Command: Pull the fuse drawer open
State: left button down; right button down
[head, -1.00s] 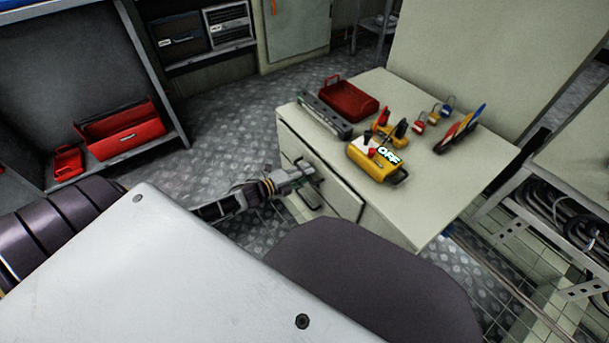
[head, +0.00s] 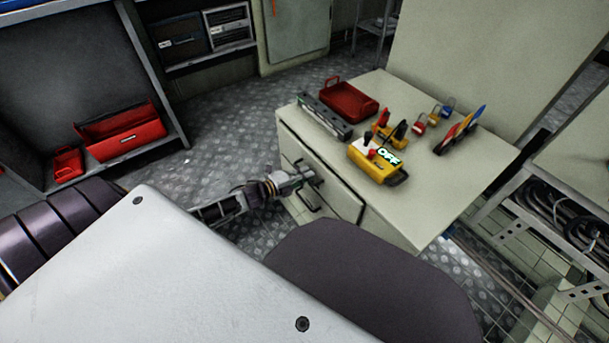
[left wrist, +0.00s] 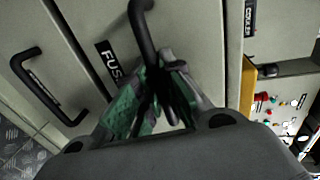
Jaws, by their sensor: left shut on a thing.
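The fuse drawer (left wrist: 92,18) has a pale grey front with a black label reading "FUS", partly cut off by my gripper. Its black bar handle (left wrist: 141,18) runs down between my fingers in the left wrist view. My left gripper (left wrist: 155,90), with green finger pads, is shut on this handle. In the head view my left gripper (head: 312,176) reaches from the left to the front of the pale cabinet (head: 440,200). The gripper hides part of the handle. I cannot tell whether the drawer stands out from the cabinet. My right gripper is not in view.
Another black handle (left wrist: 45,90) sits beside the fuse drawer. On the cabinet top are a yellow box marked OFF (head: 378,163), a red box (head: 348,99), padlocks and a grey bar (head: 325,116). A dark rounded seat-like shape (head: 370,285) stands close below my arm.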

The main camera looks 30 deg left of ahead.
pick_arm(q)
jog(key=shift+s, duration=0.15)
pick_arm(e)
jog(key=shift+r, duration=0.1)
